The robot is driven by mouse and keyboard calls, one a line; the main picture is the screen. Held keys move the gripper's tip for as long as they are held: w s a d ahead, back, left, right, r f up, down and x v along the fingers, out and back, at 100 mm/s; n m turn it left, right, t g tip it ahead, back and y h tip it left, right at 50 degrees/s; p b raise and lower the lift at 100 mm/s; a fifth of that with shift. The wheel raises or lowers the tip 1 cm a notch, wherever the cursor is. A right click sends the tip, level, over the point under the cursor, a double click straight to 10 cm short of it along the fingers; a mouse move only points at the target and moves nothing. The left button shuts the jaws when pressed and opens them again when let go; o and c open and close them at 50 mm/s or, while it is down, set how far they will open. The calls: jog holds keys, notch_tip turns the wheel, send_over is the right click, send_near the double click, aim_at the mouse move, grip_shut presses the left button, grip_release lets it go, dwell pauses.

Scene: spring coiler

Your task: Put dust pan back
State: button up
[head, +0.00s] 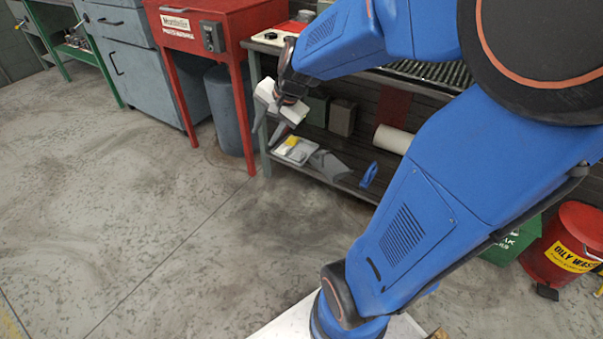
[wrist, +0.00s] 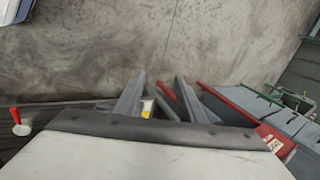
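A grey, flat, wedge-shaped piece (head: 329,164) that looks like the dust pan lies on the lower shelf of the bench (head: 262,140), beside a pale tray. I cannot be sure that it is the dust pan. My gripper (head: 266,126) hangs at the bench's left front corner, above and to the left of the tray. Its two grey fingers stand apart, and nothing shows held between them. In the wrist view my gripper (wrist: 160,88) also has its fingers spread, with a small yellow and white patch behind them. I cannot make out the dust pan in that view.
The pale tray (head: 297,150) holds something yellow. A blue item (head: 369,174) and a pale roll (head: 393,139) are farther right on the shelf. A red stand (head: 215,20) with a grey bin (head: 228,105) under it is to the left. The floor in front is clear.

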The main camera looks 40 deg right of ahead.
jog(key=s+a+r+n+h, duration=0.1)
jog(key=s+a+n, duration=0.1)
jog(key=s+n, duration=0.4)
jog(key=s+a+r+n+h, duration=0.1)
jog(key=s+n, duration=0.5)
jog(key=s, duration=1)
jog(key=shift+a+r, duration=0.35)
jog(key=shift+r, duration=0.3)
jog(key=shift+d, duration=0.1)
jog(key=shift+c, duration=0.6)
